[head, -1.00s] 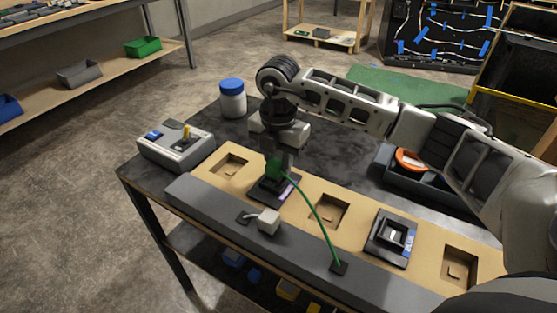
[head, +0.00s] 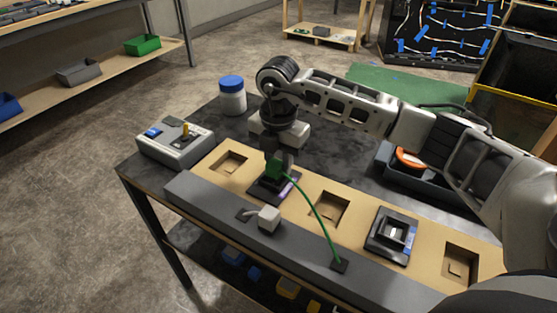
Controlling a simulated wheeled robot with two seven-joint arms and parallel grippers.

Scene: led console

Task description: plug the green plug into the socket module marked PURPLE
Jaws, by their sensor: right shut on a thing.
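My right gripper (head: 278,165) reaches in from the right and is shut on the green plug (head: 274,171). The plug is at the top of a dark socket module (head: 262,192) with a purplish label, in the left part of the tan board. The fingers and plug hide the socket opening, so I cannot tell how deep the plug sits. A green cable (head: 318,216) runs from the plug to a small dark block on the grey ledge. A second socket module (head: 391,238), with a bluish label, sits empty further right. My left gripper is not in view.
The tan board (head: 300,192) has several empty square recesses. A white plug (head: 268,218) rests on the grey ledge (head: 205,200). A grey control box (head: 175,145), a blue-lidded white jar (head: 232,97) and a dark bin with an orange ring (head: 410,160) stand around the board.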

